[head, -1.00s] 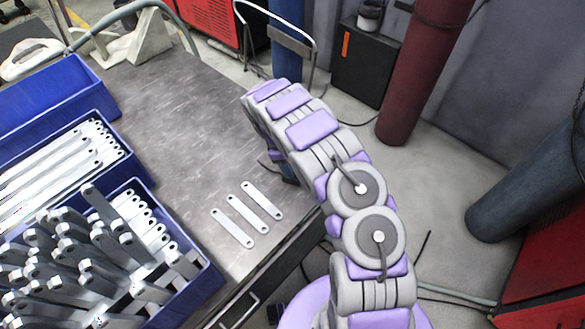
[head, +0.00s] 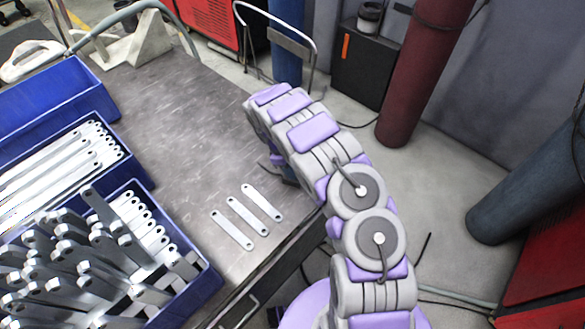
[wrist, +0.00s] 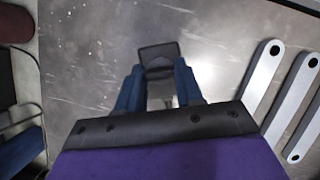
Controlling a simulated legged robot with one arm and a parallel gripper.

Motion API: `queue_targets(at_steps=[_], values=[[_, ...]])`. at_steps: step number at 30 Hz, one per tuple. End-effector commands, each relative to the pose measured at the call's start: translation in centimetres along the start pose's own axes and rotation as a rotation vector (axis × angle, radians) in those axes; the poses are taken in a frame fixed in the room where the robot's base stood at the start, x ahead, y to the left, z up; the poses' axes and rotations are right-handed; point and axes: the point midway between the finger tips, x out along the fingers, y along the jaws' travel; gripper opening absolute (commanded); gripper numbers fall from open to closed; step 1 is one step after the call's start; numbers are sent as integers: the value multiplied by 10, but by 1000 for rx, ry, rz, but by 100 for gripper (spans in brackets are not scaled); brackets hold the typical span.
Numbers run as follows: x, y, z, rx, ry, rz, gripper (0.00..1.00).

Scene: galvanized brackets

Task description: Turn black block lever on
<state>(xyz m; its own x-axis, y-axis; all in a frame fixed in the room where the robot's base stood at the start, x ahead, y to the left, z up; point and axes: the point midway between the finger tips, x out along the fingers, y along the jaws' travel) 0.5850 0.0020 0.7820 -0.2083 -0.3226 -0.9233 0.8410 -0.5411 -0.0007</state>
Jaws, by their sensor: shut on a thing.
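The black block lever (wrist: 158,53) shows in the wrist view as a dark, squarish piece at the tips of my gripper (wrist: 158,78), over the grey metal table (wrist: 95,65). My gripper's two blue fingers stand on either side of its lower part and are shut on it. A paler strip shows between the fingers below it. Which way the lever is turned cannot be told. In the head view my arm hides most of the gripper and the block; only a dark bit shows beside the arm at the table's right edge.
Several flat galvanized brackets (head: 239,230) lie on the table, right of the fingers in the wrist view (wrist: 262,72). Blue bins (head: 212,281) filled with brackets stand at the left. The middle of the table is clear. A dark red cylinder (head: 412,85) stands beyond the table.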

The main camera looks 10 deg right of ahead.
Motion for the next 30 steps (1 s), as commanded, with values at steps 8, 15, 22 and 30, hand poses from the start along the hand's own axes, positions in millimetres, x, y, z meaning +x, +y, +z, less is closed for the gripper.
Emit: queue_targets(at_steps=[8,15,22,30], values=[[0,0,0,11,1,-4,5],[-1,1,0,92,2,-38,5],[-2,2,0,259,2,-108,5],[-1,3,2,496,0,-207,5]])
